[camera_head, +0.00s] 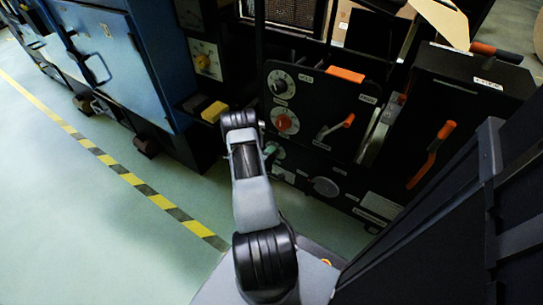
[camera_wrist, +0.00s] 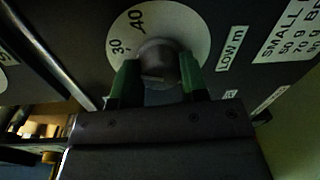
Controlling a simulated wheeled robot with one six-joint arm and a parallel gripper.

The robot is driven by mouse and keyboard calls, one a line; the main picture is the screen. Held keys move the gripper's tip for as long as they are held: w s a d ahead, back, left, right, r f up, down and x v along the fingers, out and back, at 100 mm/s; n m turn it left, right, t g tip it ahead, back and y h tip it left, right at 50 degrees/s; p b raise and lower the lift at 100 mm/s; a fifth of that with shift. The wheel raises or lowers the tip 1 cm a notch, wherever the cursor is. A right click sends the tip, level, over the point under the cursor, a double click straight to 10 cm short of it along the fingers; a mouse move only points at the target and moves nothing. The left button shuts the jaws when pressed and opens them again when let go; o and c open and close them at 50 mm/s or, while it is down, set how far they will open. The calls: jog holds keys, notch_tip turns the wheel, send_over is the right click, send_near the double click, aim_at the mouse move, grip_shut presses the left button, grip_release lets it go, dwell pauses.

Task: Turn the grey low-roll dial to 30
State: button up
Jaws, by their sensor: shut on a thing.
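The grey low-roll dial (camera_wrist: 158,54) is in the middle of the wrist view, a round grey knob on a pale disc marked 30 and 40. The 30 is at the disc's left and the 40 at its upper left. A label beginning "LOW" is to its right. My gripper (camera_wrist: 158,78) has its two green fingers on either side of the knob, shut on it. The knob's pointer cannot be read clearly. In the head view, my gripper (camera_head: 270,150) is at the lower left of the black panel, and my arm partly hides the dial there.
Above on the black panel (camera_head: 310,105) are another grey dial (camera_head: 279,83) and a red dial (camera_head: 285,122). An orange-tipped lever (camera_head: 335,127) sticks out to the right. A yellow block (camera_head: 214,111) is left of my arm. Open floor lies left, with a striped line.

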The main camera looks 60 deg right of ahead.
jog(key=shift+m, duration=0.3)
dwell(0.4)
jog(key=o, duration=0.9)
jog(key=a+p, duration=0.1)
jog(key=a, duration=0.3)
jog(key=a+p, duration=0.1)
jog(key=a, duration=0.4)
jog(key=a+r+p, duration=0.1)
jog(key=a, duration=0.3)
jog(key=shift+a, duration=0.35)
jog(key=shift+p, duration=0.3)
